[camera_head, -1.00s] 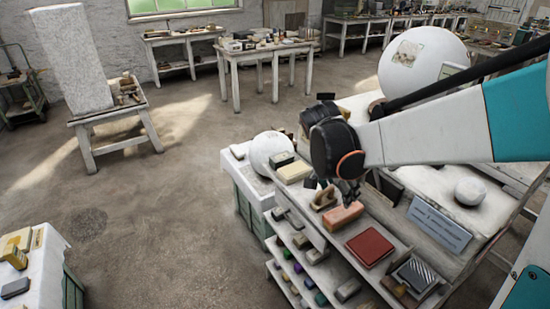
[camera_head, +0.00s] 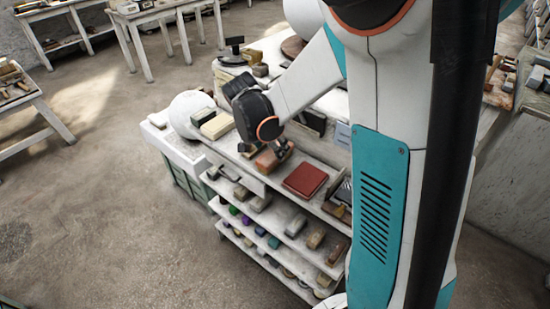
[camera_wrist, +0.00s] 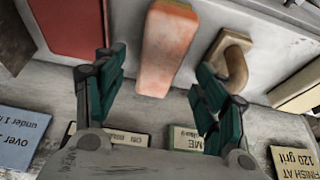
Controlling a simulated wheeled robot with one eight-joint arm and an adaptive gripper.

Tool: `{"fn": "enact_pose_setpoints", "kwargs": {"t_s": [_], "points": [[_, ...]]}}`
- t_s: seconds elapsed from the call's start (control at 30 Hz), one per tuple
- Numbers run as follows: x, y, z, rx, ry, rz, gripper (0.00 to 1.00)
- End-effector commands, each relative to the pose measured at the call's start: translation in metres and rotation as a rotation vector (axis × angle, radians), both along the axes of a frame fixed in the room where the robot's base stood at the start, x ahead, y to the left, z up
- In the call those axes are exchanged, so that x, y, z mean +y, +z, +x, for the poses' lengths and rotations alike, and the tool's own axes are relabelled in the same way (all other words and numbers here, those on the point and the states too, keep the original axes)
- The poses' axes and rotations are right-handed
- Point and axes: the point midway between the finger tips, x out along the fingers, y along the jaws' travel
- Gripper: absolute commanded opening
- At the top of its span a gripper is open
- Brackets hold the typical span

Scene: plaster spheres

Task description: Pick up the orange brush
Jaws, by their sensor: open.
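The orange brush (camera_wrist: 168,48) is a worn, pale orange block lying on the white shelf top. In the wrist view it shows at top centre, between and beyond my open fingers. In the head view the orange brush (camera_head: 266,162) is partly covered by my gripper (camera_head: 278,147), which hangs just above it. In the wrist view my gripper (camera_wrist: 160,68) has its two green fingers spread wide with nothing between the pads. I cannot tell how much height is left between the fingertips and the brush.
A red flat block (camera_head: 305,180) lies right of the brush; a brown-handled tool (camera_wrist: 235,62) lies on its other side. A cream block (camera_head: 217,125) and a white sphere (camera_head: 190,112) stand farther left. Lower shelves hold several small blocks. Label cards (camera_wrist: 293,162) stand nearby.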

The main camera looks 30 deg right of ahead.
Motion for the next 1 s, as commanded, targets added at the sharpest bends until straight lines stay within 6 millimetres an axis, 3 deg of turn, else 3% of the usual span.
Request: {"fn": "enact_pose_setpoints", "kwargs": {"t_s": [0.2,0.47,0.5,0.7,0.73,1.0], "points": [[-0.012,-0.032,0.005,-0.001,-0.002,0.0,0.65],[-0.014,-0.036,0.005,0.0,0.0,0.0,0.65],[-0.014,-0.036,0.005,0.0,0.0,0.0,0.63],[-0.014,-0.036,0.005,0.0,0.0,0.0,0.17],[-0.014,-0.036,0.005,0.0,0.0,0.0,0.14],[-0.014,-0.035,0.005,0.0,0.0,0.0,0.14]]}}
